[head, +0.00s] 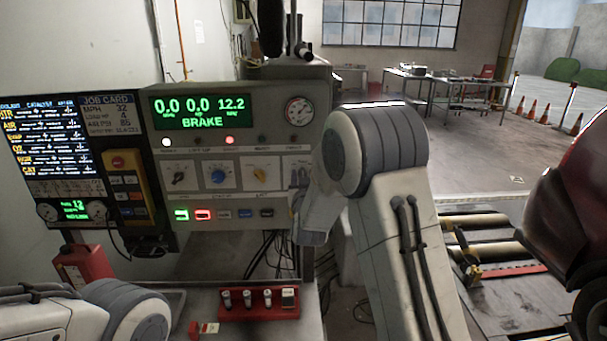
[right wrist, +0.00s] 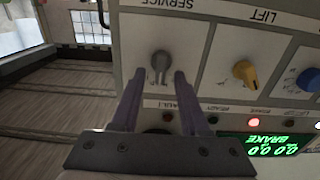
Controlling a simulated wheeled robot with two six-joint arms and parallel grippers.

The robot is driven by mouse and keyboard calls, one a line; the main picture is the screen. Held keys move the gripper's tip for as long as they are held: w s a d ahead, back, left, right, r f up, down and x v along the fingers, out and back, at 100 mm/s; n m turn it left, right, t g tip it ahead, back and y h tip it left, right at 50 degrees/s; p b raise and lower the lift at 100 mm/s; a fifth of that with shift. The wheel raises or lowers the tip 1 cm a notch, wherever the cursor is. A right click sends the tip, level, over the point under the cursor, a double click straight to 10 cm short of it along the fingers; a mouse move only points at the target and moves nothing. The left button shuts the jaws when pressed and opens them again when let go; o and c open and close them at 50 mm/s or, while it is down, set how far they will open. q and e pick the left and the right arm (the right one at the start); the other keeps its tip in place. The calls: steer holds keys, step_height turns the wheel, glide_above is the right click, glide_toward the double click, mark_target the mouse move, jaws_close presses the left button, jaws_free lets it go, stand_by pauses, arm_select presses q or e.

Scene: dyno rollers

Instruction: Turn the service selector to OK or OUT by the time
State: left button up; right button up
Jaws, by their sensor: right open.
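The service selector (right wrist: 160,66) is a small grey knob on a white panel plate, under an upside-down SERVICE label (right wrist: 175,4) in the right wrist view. Its grip looks about upright in that picture; I cannot read its OK or OUT marks. My right gripper (right wrist: 158,76) is open, with one finger on either side of the knob. A gap seems to show at each side, but I cannot tell whether a finger touches. In the head view my right gripper (head: 301,198) covers much of the selector's plate at the console's right end. My left gripper is out of view.
The console display (head: 203,112) reads 0.0, 0.0, 12.2 and BRAKE. A yellow lift knob (right wrist: 245,74), a blue knob (head: 218,175) and a black knob (head: 180,176) sit beside the selector. Lit buttons run below. A red rack (head: 258,306) stands on the shelf.

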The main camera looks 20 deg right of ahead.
jaws_close()
steer(key=shift+a+f+n+b, duration=0.15)
steer(key=shift+n+b, duration=1.05)
steer(key=shift+n, duration=0.3)
steer(key=shift+w+a+n+b, duration=0.15)
steer(key=shift+n+b, duration=0.35)
steer(key=shift+n, duration=0.7)
steer(key=shift+a+n+b, duration=0.1)
steer(key=shift+n+b, duration=0.2)
steer(key=shift+n, duration=0.9)
